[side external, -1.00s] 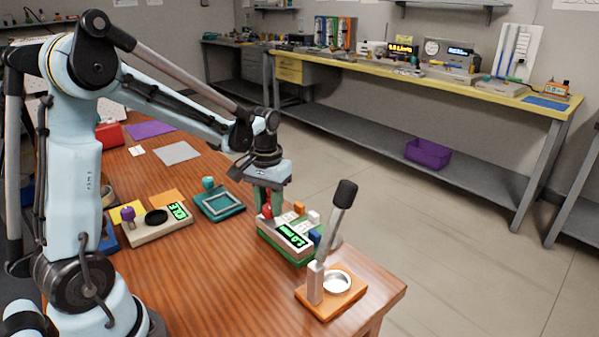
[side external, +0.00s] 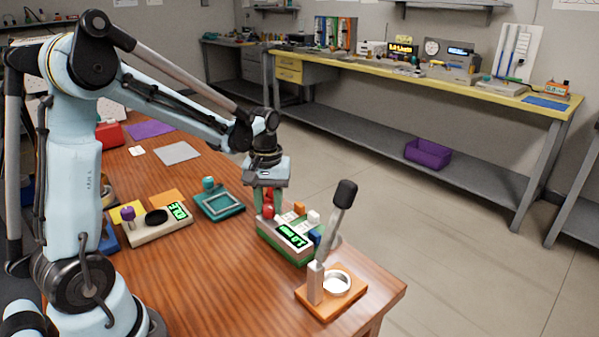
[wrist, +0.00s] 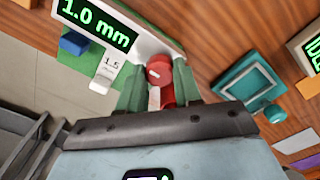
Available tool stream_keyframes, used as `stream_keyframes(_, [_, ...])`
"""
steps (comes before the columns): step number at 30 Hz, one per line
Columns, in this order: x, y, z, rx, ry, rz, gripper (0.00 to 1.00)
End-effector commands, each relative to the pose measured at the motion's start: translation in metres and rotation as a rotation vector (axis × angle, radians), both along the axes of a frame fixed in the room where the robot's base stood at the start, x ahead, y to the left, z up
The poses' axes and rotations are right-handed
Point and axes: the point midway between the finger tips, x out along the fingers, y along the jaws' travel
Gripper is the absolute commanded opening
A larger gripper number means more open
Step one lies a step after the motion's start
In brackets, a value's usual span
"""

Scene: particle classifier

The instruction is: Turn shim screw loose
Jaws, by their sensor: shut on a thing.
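The shim device (side external: 283,243) is a green box with a pale top and a lit display. It stands on the wooden table. In the wrist view its display (wrist: 98,20) reads 1.0 mm. The red shim screw (wrist: 159,70) is a red knob at the corner of the device; it also shows in the side view (side external: 268,211). My gripper (side external: 273,205) points down over the device. In the wrist view my gripper (wrist: 157,88) has its green fingers on both sides of the red screw, shut on it. The lower part of the screw is partly hidden by the fingers.
White (wrist: 104,77), blue (wrist: 74,43) and orange (side external: 299,207) blocks sit on the device beside the screw. An orange-based lever press (side external: 342,300) stands close in front. A teal tray (side external: 219,206) and a beige display unit (side external: 150,232) stand to the left.

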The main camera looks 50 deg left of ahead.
Motion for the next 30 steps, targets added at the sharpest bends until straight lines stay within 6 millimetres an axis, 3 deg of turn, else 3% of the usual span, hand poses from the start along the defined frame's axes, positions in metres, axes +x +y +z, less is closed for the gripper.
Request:
stream_keyframes(5, [0.0, 0.0, 0.0, 0.0, -0.001, 0.003, 0.03])
stream_keyframes(6, [0.0, 0.0, 0.0, 0.0, -0.001, 0.003, 0.37])
stream_keyframes(11, [0.0, 0.0, 0.0, 0.0, -0.001, 0.002, 0.59])
stream_keyframes(22, [0.0, 0.0, 0.004, 0.0, 0.0, 0.001, 0.59])
stream_keyframes(30, [0.0, 0.0, 0.04, 0.0, 0.0, 0.001, 0.59])
